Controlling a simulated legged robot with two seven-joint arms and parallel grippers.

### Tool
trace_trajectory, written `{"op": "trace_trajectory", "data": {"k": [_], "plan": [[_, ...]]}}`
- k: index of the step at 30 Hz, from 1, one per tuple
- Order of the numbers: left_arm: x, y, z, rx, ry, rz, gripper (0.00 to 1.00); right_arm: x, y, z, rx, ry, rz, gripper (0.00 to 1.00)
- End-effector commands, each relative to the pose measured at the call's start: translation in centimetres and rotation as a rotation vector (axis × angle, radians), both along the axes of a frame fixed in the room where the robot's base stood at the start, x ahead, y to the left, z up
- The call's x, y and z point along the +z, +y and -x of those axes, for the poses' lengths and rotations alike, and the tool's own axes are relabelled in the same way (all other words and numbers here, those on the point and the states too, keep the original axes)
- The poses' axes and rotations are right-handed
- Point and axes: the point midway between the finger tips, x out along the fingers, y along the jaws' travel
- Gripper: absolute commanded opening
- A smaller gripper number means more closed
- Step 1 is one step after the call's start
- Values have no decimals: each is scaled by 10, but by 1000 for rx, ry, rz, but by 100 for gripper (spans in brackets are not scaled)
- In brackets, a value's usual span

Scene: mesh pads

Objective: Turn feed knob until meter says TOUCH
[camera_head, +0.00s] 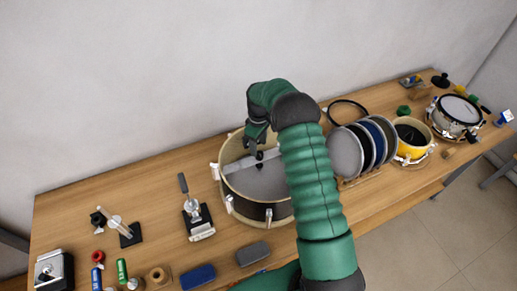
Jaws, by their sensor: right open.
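My right arm reaches up from the bottom, and its gripper (255,146) points down over the large drum (245,212) in the middle of the table. The gripper is open. No readable meter shows. My left gripper is not in view.
A lever tool (197,215), a metal box (54,270) and small bottles are at left. The wall is behind.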

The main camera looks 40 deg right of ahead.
Motion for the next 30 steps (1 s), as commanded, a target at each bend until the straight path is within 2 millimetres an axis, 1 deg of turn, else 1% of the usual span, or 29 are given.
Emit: {"op": "trace_trajectory", "data": {"k": [1, 3, 7, 10, 16, 17, 28, 30], "plan": [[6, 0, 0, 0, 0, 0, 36, -9, 0, 2, -1, 2, -1, 52], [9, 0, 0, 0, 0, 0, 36, -22, -1, 3, -1, 0, -1, 52], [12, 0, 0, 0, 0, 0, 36, -39, -2, 3, -1, -2, -2, 52], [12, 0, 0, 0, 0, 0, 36, -44, -3, 1, -1, -2, -1, 52], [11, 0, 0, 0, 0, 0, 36, -45, -2, 1, -1, -1, 0, 52], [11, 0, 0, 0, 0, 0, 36, -45, -2, 1, -1, -1, 0, 49], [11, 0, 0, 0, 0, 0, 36, -43, -2, 1, -2, -2, 1, 1], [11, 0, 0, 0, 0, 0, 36, -43, -3, 1, -2, -3, 1, 0]]}}
